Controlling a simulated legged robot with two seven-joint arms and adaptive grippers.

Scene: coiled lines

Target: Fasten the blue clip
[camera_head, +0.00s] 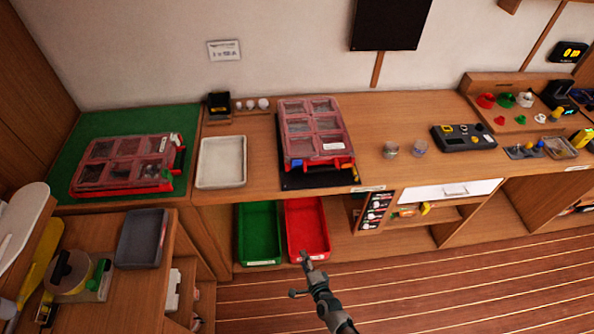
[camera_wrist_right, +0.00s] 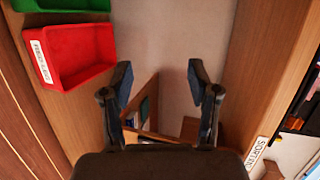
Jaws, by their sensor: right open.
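A red organizer case (camera_head: 281,135) with clear lidded compartments lies on the wooden counter, partly over a black mat (camera_head: 300,183). Whether the blue clip is fastened is too small to tell. My right gripper (camera_head: 304,257) is below and in front of the counter, near the red bin, well apart from the case. In the right wrist view its two fingers (camera_wrist_right: 160,82) are spread with nothing between them. My left gripper is not in view.
A second red case (camera_head: 125,163) lies on a green mat (camera_head: 100,122) at left. A white tray (camera_head: 221,162) stands between the cases. Green (camera_head: 259,233) and red (camera_head: 307,228) bins sit below the counter. Two small jars (camera_head: 391,149) and a black device (camera_head: 463,137) stand right.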

